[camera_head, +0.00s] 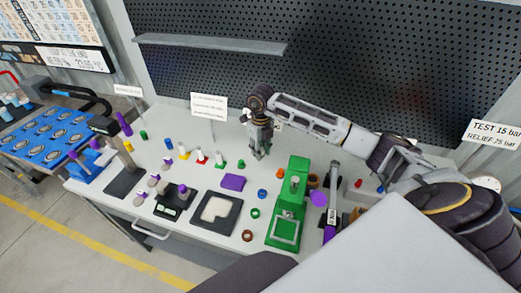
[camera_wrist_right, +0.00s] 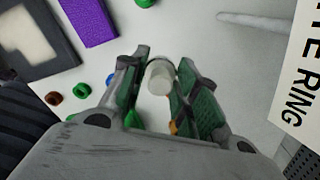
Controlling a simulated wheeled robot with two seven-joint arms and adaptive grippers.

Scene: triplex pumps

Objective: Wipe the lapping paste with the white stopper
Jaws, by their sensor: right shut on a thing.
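The white stopper (camera_wrist_right: 160,80) is between the two finger pads of my right gripper (camera_wrist_right: 160,92) in the right wrist view, its rounded end showing. In the head view my right gripper (camera_head: 258,152) points down over the rear middle of the bench, shut on the stopper, which is hard to make out there. The lapping paste (camera_head: 216,209) is a cream patch on a dark square plate (camera_head: 231,224) near the bench's front edge. The paste also shows at the wrist view's upper left (camera_wrist_right: 22,38), apart from the gripper. My left gripper is not in view.
A purple block (camera_head: 232,182) lies between gripper and plate. A green press-like fixture (camera_head: 289,205) stands right of the plate, with small coloured rings beside it. Several coloured stoppers stand left of the gripper. A perforated panel (camera_head: 350,60) rises behind.

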